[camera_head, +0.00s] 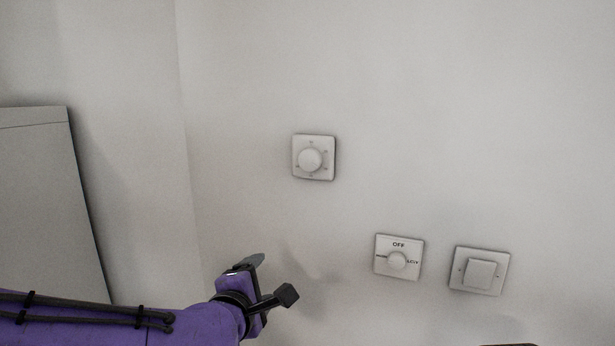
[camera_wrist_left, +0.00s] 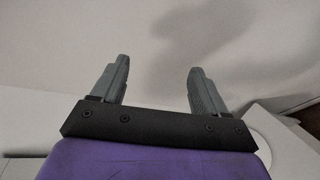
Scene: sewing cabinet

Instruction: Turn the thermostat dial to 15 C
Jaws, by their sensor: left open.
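A square white wall plate with a round white dial (camera_head: 310,160) is on the wall at the upper middle of the head view. Small marks surround the dial, but they are too small to read, so I cannot tell its setting. This looks like the thermostat. My left gripper (camera_head: 273,278) is open and empty, below and to the left of the dial and well apart from it. In the left wrist view the two grey fingers (camera_wrist_left: 158,82) stand apart with only bare wall between them. My right gripper is not visible.
Lower right on the wall are a second knob plate (camera_head: 398,260) marked OFF and a square rocker switch (camera_head: 480,275). A pale cabinet-like panel (camera_head: 45,200) stands at the left. The wall between the gripper and the upper dial is clear.

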